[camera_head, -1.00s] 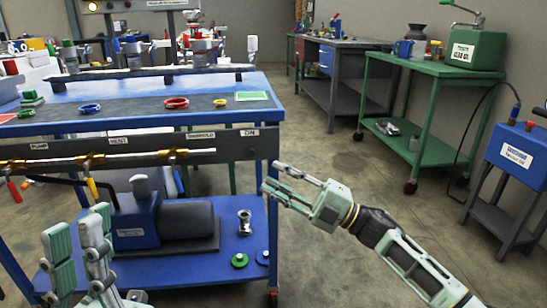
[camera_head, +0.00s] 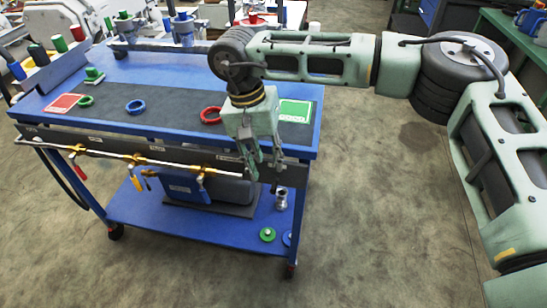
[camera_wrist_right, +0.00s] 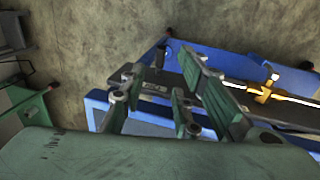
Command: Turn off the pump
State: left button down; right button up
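The pump (camera_head: 192,190), blue with a dark cylindrical motor, sits on the lower shelf of the blue cart (camera_head: 150,215). The cart's front panel and pipe partly hide it. My right gripper (camera_head: 264,172) points down at the right end of the dark front panel (camera_head: 110,147). In the right wrist view my right gripper (camera_wrist_right: 172,72) has its fingers apart with nothing held between them. A small label (camera_wrist_right: 152,88) on the panel shows between the fingers; I cannot read it reliably. Whether the fingers touch the panel is unclear. My left gripper is out of view.
The cart top holds a red ring (camera_head: 210,115), a blue ring (camera_head: 135,106) and a green mat (camera_head: 294,111). Floor is clear right of the cart.

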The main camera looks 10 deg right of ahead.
aim_at(273, 185)
jog(key=f, duration=0.5)
jog(key=d+f, duration=0.1)
jog(key=f, duration=0.1)
jog(key=shift+s+d+f, duration=0.1)
jog(key=shift+s+f, duration=0.15)
jog(key=shift+c, duration=0.2)
grip_shut()
